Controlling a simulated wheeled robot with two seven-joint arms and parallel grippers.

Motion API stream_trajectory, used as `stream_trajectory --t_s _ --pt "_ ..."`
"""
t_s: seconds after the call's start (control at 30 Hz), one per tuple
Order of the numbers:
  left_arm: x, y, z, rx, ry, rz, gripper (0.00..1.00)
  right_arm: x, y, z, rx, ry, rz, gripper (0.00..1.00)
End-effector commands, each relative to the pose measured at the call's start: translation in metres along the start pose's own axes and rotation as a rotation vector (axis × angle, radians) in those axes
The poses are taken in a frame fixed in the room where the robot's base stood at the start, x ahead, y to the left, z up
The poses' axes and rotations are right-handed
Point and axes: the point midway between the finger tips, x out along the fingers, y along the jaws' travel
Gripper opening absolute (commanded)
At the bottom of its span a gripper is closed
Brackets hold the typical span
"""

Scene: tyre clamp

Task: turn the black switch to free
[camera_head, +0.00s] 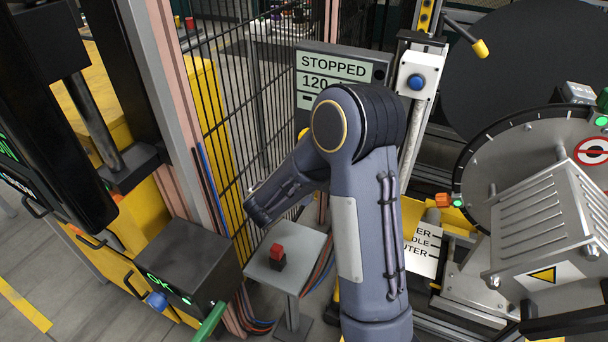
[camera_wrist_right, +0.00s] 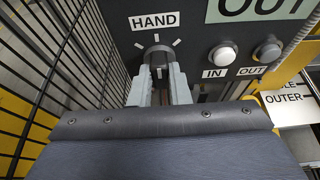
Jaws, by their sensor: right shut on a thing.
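The black switch (camera_wrist_right: 157,56) is a knob on a dark panel in the right wrist view, with three short white marks fanned above it. A white label (camera_wrist_right: 153,21) reading HAND sits just above the marks. No label reading free is legible. My right gripper (camera_wrist_right: 160,80) has its two grey fingers on either side of the knob and is shut on it. The lower part of the knob is partly hidden between the fingers. In the head view my right arm covers the switch and the gripper. My left gripper is not in view.
Right of the switch are a white button (camera_wrist_right: 222,54) labelled IN and a dark one (camera_wrist_right: 268,50) labelled OUT. A black mesh fence (camera_head: 255,100) stands left of the panel. A display (camera_head: 322,80) reads STOPPED. A small table (camera_head: 300,250) holds a red-topped block (camera_head: 277,252).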

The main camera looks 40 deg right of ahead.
Motion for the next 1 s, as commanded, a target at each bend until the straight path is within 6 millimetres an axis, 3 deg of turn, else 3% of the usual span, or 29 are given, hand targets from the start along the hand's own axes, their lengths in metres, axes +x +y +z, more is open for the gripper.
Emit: stream_trajectory --t_s 0.47,0.5,0.63,1.0 --pt "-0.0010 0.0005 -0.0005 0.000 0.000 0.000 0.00 0.0002 0.0001 0.0004 -0.012 -0.002 -0.006 0.00" --pt "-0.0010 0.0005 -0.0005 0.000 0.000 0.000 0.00 0.0002 0.0001 0.0004 -0.012 -0.002 -0.006 0.22" --pt "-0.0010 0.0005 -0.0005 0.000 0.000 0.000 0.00 0.0002 0.0001 0.0003 -0.012 -0.002 -0.005 0.38" --pt "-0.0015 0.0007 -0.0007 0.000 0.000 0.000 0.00 -0.0076 0.0011 0.0003 -0.012 -0.001 -0.003 0.38"
